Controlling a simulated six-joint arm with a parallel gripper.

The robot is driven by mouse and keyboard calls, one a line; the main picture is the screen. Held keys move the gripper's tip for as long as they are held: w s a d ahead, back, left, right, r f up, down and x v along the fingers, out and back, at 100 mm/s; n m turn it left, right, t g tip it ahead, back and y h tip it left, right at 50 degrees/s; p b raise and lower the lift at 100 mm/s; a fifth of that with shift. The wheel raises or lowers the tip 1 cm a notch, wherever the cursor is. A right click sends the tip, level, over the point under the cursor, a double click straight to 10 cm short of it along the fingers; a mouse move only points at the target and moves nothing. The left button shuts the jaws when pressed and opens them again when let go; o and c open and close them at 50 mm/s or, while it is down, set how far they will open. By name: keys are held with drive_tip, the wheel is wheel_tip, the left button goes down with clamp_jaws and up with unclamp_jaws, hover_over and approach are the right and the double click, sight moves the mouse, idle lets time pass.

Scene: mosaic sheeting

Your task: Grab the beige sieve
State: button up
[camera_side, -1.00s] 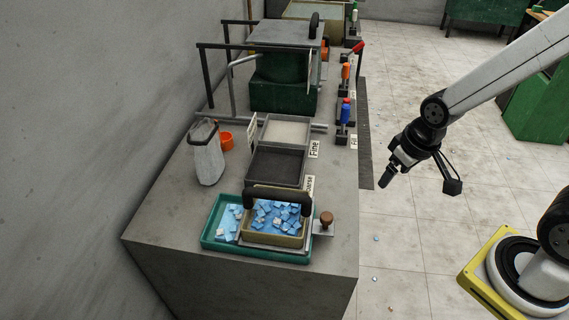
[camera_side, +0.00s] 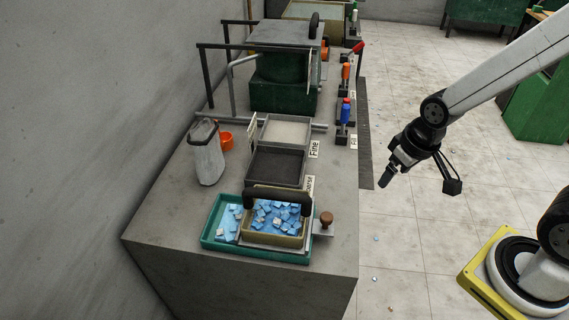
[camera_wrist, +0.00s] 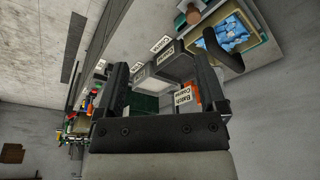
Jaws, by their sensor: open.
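The beige sieve (camera_side: 272,239) is a tan-framed box with a black arched handle (camera_side: 278,198). It holds blue tile pieces and sits over the right part of a teal tray (camera_side: 212,242) at the bench's near end. My gripper (camera_side: 386,182) is open and empty, in the air to the right of the bench, well apart from the sieve. In the wrist view my gripper's two dark fingers (camera_wrist: 162,75) stand apart. The sieve's blue pieces (camera_wrist: 232,34) and black handle (camera_wrist: 222,56) show there at upper right, beyond the right finger.
Behind the sieve are a dark bin (camera_side: 275,167) and a light bin (camera_side: 286,131), with "Coarse" and "Fine" labels. A grey bag (camera_side: 207,162) and orange cup (camera_side: 227,140) stand at left. A brown-knobbed handle (camera_side: 326,221) sits right of the sieve.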

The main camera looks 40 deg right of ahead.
drive_tip(key=shift+c, duration=0.5)
drive_tip(key=shift+w, duration=0.1)
drive_tip(key=w+a+f+n+y, duration=0.2)
drive_tip(key=w+a+f+y, duration=0.2)
drive_tip(key=w, duration=0.2)
drive_tip(key=w+a+f+n+y, duration=0.2)
drive_tip(key=w+a+f+y, duration=0.1)
drive_tip(key=w, duration=0.4)
drive_tip(key=w+a+f+n+g+y, duration=0.1)
drive_tip(key=w+a+f+n+y, duration=0.1)
drive_tip(key=w+a+f+y, duration=0.2)
drive_tip(key=shift+w+a+f+y, duration=0.35)
drive_tip(key=shift+w+f, duration=0.25)
drive_tip(key=shift+w, duration=0.55)
